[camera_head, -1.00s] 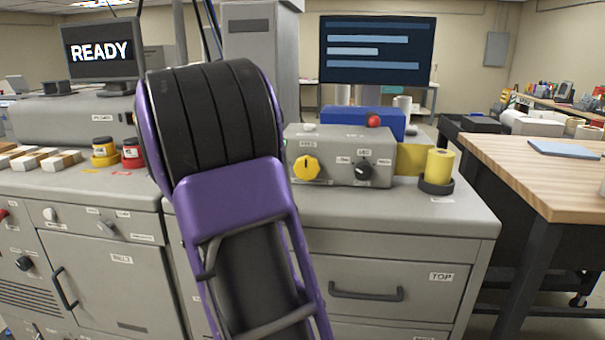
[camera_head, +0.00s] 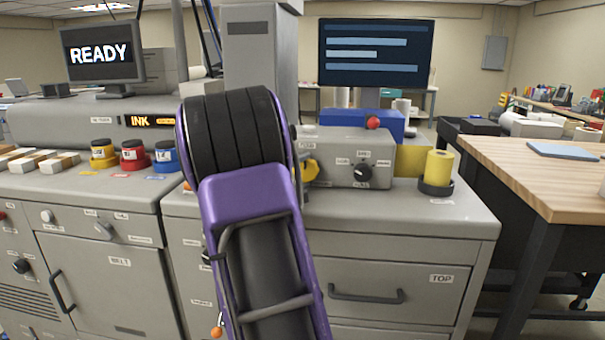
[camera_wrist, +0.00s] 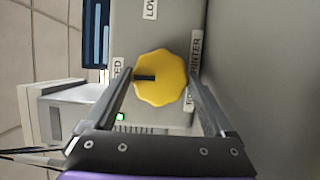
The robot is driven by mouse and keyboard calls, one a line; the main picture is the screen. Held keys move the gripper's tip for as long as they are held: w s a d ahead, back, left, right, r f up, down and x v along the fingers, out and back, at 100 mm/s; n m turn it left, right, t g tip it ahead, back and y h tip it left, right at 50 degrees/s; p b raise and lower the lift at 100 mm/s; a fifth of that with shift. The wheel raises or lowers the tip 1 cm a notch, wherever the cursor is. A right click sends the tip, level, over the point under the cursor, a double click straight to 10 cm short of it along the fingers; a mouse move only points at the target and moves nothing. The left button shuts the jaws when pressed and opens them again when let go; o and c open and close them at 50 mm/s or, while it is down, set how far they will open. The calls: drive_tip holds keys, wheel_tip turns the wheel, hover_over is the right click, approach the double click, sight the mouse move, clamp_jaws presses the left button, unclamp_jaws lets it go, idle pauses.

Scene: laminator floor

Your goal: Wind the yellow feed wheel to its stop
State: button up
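The yellow feed wheel (camera_head: 310,169) is a scalloped knob on the front of a grey control box (camera_head: 345,145). In the head view my purple and black arm hides part of it. In the wrist view the wheel (camera_wrist: 160,77) faces me, with a dark pointer mark toward the left. My gripper (camera_wrist: 160,80) has its two fingers apart, one on each side of the wheel. The left finger's tip is very close to the wheel's left edge and the right finger's tip is near its right edge. I cannot tell whether either touches.
A black knob (camera_head: 363,173) sits right of the wheel on the same box. A yellow roll (camera_head: 438,168) stands on the cabinet's right end. Ink pots (camera_head: 133,154) stand left of my arm. A wooden bench (camera_head: 540,165) is at the right.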

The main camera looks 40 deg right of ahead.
drive_tip(key=c, duration=0.9)
drive_tip(key=shift+o, duration=0.2)
drive_tip(key=shift+r+p, duration=0.1)
drive_tip(key=shift+p, duration=0.25)
